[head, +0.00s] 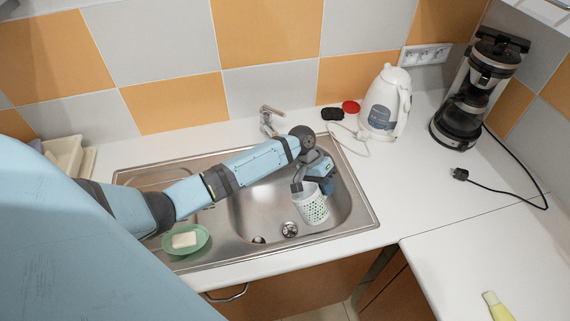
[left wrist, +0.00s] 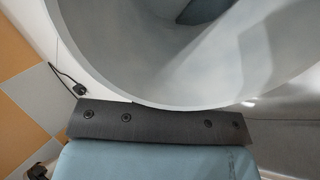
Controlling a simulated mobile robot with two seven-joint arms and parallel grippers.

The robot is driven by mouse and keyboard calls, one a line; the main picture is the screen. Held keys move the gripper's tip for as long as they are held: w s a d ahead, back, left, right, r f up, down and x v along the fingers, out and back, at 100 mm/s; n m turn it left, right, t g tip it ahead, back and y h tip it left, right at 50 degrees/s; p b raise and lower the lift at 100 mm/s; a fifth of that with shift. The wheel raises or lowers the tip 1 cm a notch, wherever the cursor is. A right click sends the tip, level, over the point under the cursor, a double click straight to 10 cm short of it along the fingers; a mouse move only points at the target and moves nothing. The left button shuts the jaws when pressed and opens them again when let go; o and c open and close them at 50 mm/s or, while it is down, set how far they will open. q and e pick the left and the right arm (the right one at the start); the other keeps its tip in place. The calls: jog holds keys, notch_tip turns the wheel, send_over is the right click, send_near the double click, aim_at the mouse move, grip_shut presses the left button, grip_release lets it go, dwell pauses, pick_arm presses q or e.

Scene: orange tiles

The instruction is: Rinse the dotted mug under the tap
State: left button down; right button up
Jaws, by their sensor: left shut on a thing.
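The dotted mug (head: 312,207) is white with green dots and hangs over the right part of the steel sink basin. My left gripper (head: 311,188) is shut on the mug near its upper part. In the left wrist view the mug (left wrist: 190,60) fills the upper middle as a large pale grey opening, very close to the camera. The tap (head: 268,117) stands at the back rim of the sink, behind and left of the mug. I cannot tell whether water runs. My right gripper is not in view.
The sink (head: 245,215) has a steel rim. The right counter is mostly clear.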

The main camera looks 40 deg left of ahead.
pick_arm(q)
jog(key=shift+a+f+h+b, duration=0.25)
jog(key=shift+f+h+b, duration=0.15)
jog(key=shift+b, duration=0.55)
jog(key=h+b, duration=0.2)
jog(key=b, duration=0.1)
jog(key=shift+a+r, duration=0.2)
jog(key=shift+r, duration=0.05)
jog(key=shift+r+h+b, duration=0.5)
jog(key=shift+r+h, duration=0.2)
jog(key=shift+r, duration=0.2)
jog(key=shift+r+h, duration=0.5)
jog(key=shift+r, duration=0.75)
jog(key=shift+a+r+h, duration=0.1)
jog(key=shift+r+h, duration=0.3)
jog(key=shift+r, duration=0.5)
jog(key=shift+a+r+h+p, duration=0.15)
jog(key=shift+r+h+p, duration=0.6)
jog(key=shift+r, duration=0.4)
jog(key=shift+w+a+r+h, duration=0.1)
jog(key=shift+a+r+h, duration=0.5)
jog(key=shift+r+h, duration=0.2)
